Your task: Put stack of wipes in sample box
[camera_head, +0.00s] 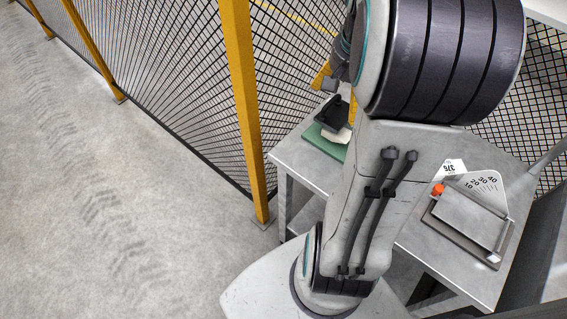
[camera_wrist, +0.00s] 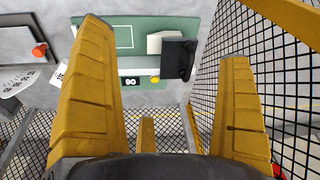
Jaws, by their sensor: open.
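My gripper (camera_wrist: 164,42) is open, its two yellow fingers wide apart with nothing between them. In the head view my gripper (camera_head: 337,90) is above the back of the table, partly hidden by my arm. A whitish block (camera_wrist: 160,41), possibly the stack of wipes, lies on a green board (camera_wrist: 148,30) beyond the fingertips. A black object (camera_wrist: 180,60) adjoins or overlaps its right side; I cannot tell if it is the sample box. In the head view the black object (camera_head: 336,117) and green board (camera_head: 328,146) show left of my arm.
The grey table (camera_head: 290,155) stands against a black mesh fence (camera_head: 170,70) with yellow posts (camera_head: 243,100). A metal frame with an orange knob (camera_head: 438,189), a fan-shaped scale (camera_head: 482,187) and a number card (camera_head: 452,167) occupy the table's right side. Open floor lies left.

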